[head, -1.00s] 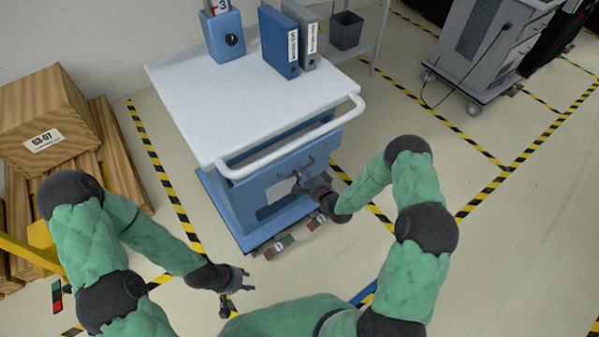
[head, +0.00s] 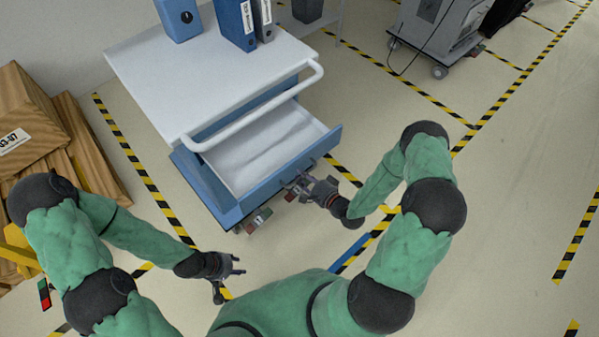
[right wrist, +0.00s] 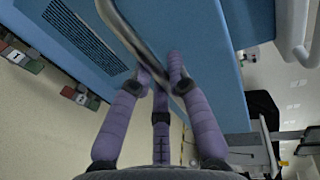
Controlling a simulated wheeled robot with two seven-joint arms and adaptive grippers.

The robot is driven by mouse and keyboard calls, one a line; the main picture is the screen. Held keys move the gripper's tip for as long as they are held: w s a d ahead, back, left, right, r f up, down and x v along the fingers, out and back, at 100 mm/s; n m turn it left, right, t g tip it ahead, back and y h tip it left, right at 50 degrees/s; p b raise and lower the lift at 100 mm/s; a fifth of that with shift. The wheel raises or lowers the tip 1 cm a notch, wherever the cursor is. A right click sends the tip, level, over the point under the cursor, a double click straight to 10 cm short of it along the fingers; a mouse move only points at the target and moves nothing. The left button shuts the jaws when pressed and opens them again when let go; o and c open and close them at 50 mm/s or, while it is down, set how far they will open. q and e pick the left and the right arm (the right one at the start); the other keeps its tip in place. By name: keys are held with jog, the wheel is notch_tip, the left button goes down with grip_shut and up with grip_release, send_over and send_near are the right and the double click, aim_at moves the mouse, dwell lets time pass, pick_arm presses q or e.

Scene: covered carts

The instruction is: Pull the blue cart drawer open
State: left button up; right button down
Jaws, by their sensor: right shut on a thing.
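The blue cart (head: 215,195) with a white top (head: 200,75) stands in front of me in the head view. Its drawer (head: 285,175) is pulled out toward me, showing an empty-looking white inside. My right gripper (head: 300,186) is at the drawer front. In the right wrist view, my right gripper's purple fingers (right wrist: 162,78) are shut around the metal drawer handle (right wrist: 130,35) on the blue front. My left gripper (head: 230,276) hangs low over the floor, left of my body, its fingers apart and empty.
A white push rail (head: 255,110) runs above the drawer. Blue binders (head: 237,22) and a blue box (head: 180,17) stand on the cart top. Wooden crates (head: 30,120) are at left. A grey cart (head: 440,30) stands at back right. Floor at right is clear.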

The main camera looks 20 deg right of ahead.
jog(key=c, duration=1.2)
grip_release()
jog(key=shift+o, duration=0.2)
jog(key=v, duration=1.2)
